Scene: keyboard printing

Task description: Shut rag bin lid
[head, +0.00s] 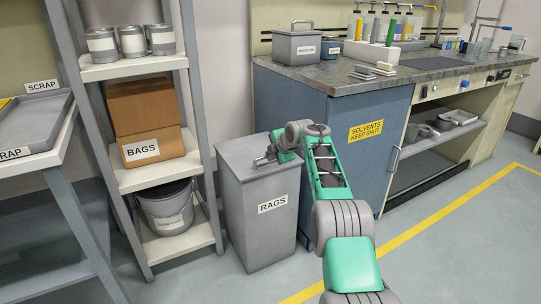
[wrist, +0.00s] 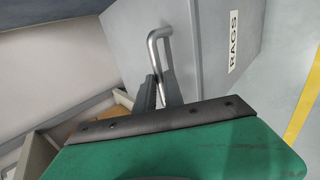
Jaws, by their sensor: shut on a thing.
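The grey rag bin (head: 262,226) with a "RAGS" label stands on the floor between the shelf and the blue cabinet. Its lid (head: 236,155) lies flat across the top, with no gap that I can see. My gripper (head: 268,159) is at the lid, shut on the metal lid handle. In the wrist view, the bent handle (wrist: 157,48) runs down between the dark fingers of my gripper (wrist: 159,92). The bin's labelled front (wrist: 240,40) shows to the right there. My arm hides part of the lid's right side in the head view.
A shelf (head: 160,178) with cans, a "BAGS" box (head: 152,149) and a bucket (head: 167,210) stands close to the bin's left. The blue cabinet (head: 350,165) stands close on the right. Open floor (head: 460,225) lies to the front right.

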